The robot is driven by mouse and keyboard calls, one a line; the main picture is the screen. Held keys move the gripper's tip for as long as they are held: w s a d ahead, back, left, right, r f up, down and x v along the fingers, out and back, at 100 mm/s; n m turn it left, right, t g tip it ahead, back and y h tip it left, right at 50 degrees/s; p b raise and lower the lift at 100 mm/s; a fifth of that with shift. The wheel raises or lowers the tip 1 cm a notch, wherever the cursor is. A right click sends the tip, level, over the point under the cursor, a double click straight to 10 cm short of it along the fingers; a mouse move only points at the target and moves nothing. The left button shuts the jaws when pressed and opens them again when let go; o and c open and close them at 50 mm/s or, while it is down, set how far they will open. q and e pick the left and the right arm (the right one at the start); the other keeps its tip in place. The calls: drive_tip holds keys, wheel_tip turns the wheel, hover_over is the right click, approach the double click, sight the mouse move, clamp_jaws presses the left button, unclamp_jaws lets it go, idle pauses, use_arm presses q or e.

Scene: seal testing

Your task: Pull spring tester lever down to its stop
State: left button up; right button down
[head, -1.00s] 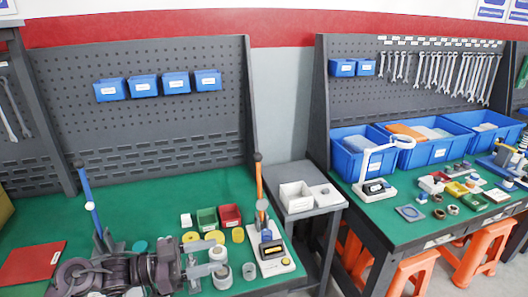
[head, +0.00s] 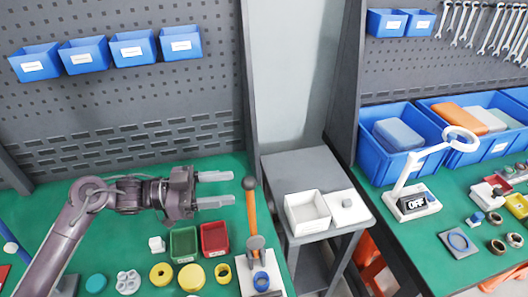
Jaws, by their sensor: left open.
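An orange lever (head: 253,212) with a dark ball knob (head: 249,183) stands nearly upright on a white-based tester (head: 275,283) at the front right of the green bench. A blue ring shows on the tester, whose lower part is cut off by the frame. My left gripper (head: 228,188) is open and empty, its two pale fingers pointing right toward the lever. The fingertips are just left of the knob and upper rod, with a small gap in the picture; depth is hard to judge. My right gripper is not in view.
Part of a blue lever (head: 10,248) shows at the left edge. A grey side table (head: 290,166) holds white boxes right of the lever.

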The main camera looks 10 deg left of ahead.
sight(252, 182)
use_arm(q)
drive_tip(key=p+x, duration=0.1)
drive_tip(key=x, duration=0.3)
drive_tip(key=p+x, duration=0.1)
drive_tip(key=x, duration=0.2)
drive_tip(key=shift+w+r+p, duration=0.1)
drive_tip(key=shift+r+p, duration=0.15)
drive_tip(key=shift+p, duration=0.1)
drive_tip(key=shift+w+d+f, duration=0.15)
drive_tip(key=shift+w+d, duration=0.05)
drive_tip(key=shift+d, duration=0.25)
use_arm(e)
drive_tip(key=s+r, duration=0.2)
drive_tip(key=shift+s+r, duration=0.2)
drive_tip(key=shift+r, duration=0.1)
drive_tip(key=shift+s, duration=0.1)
use_arm(q)
drive_tip(key=c, duration=0.5)
clamp_jaws()
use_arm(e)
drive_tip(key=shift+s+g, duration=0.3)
